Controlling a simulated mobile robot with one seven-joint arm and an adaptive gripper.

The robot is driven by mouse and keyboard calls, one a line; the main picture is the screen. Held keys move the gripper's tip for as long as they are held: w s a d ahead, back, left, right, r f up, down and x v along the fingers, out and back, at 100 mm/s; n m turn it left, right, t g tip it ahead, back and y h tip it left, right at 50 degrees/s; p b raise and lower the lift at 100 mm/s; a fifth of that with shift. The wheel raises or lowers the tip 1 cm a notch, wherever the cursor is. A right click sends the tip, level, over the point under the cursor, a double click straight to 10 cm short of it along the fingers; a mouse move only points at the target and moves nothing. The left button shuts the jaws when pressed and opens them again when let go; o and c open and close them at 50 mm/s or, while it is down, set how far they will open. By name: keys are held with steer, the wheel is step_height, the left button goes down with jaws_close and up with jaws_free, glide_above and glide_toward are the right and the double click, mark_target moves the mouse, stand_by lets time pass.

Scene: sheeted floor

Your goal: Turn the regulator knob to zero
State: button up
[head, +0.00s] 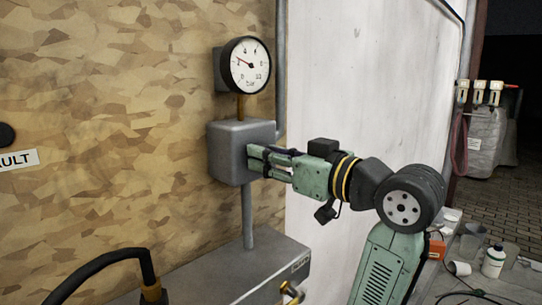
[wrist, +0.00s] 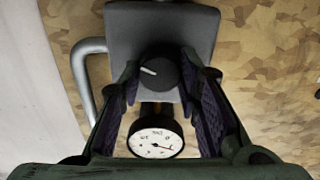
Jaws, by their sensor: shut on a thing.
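The regulator is a grey box (head: 228,152) on the wall, and it also shows in the wrist view (wrist: 190,25). Its round black knob (wrist: 157,72) has a white pointer mark, which points left and slightly up in the wrist view. In the head view my fingers hide the knob. My gripper (head: 262,160) reaches the box's right face. Its fingers are shut on the knob, one on each side. Above the box is a round bar gauge (head: 247,66). Its needle points to the upper left in the head view. The gauge appears upside down in the wrist view (wrist: 156,137).
A vertical pipe (head: 248,215) runs from the box down to a grey cabinet (head: 250,268). A black hose (head: 110,258) curves at lower left. A bench at lower right carries a white bottle (head: 493,262) and cups. The white wall panel (head: 370,70) behind my arm is bare.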

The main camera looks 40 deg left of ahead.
steer(key=n+b, duration=0.2)
steer(key=n, duration=0.5)
steer(key=n+b, duration=0.3)
steer(key=n, duration=0.5)
steer(key=n+b, duration=0.3)
steer(key=n, duration=0.4)
steer(key=shift+s+f+n, duration=0.15)
steer(key=shift+f+n, duration=0.1)
steer(key=shift+n, duration=0.05)
steer(key=shift+b, duration=0.3)
stand_by(0.4)
steer(key=o, duration=1.1)
steer(key=shift+o, duration=0.2)
steer(key=shift+d, duration=0.1)
steer(key=d, duration=1.1)
steer(key=shift+s+d, duration=0.4)
steer(key=shift+s, duration=0.05)
